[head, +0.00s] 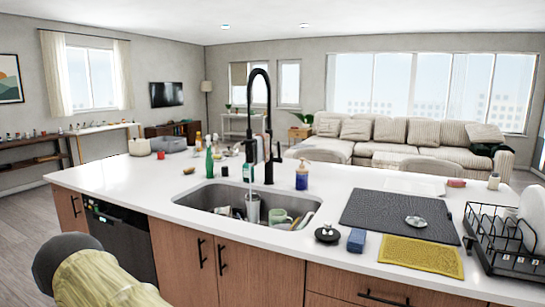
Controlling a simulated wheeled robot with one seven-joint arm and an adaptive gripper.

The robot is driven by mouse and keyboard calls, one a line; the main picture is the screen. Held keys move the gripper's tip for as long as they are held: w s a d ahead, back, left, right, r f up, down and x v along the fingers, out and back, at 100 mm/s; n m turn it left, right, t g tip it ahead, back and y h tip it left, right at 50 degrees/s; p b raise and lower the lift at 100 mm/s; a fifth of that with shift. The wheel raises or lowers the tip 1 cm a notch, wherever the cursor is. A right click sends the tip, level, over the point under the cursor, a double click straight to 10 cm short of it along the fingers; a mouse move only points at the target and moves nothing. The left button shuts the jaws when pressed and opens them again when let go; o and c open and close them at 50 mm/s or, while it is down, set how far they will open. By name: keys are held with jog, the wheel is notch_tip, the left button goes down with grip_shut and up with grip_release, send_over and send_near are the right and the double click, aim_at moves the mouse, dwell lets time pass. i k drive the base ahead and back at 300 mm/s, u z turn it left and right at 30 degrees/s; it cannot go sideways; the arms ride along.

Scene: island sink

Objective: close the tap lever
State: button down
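The black gooseneck tap (268,125) stands upright behind the sink (190,200) on the white island, its spout curving over the basin. Its lever (278,152) appears as a small dark part on the right side of the tap body. It is too small to tell its exact angle. A grey cup-like thing (253,208) is in the sink below the spout. My arm shows at the bottom left, well apart from the tap. My gripper is not visible.
The sink holds a light green mug (279,218) and other dishes. A blue soap bottle (302,178) stands right of the tap, a green bottle (209,164) left. A dark mat (385,214), yellow cloth (422,255) and dish rack (510,250) occupy the right. The left counter front is clear.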

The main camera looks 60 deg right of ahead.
aim_at(279, 159)
jog(key=k, duration=0.7)
jog(key=z, duration=1.2)
jog(key=i, duration=0.2)
jog(key=z, duration=0.05)
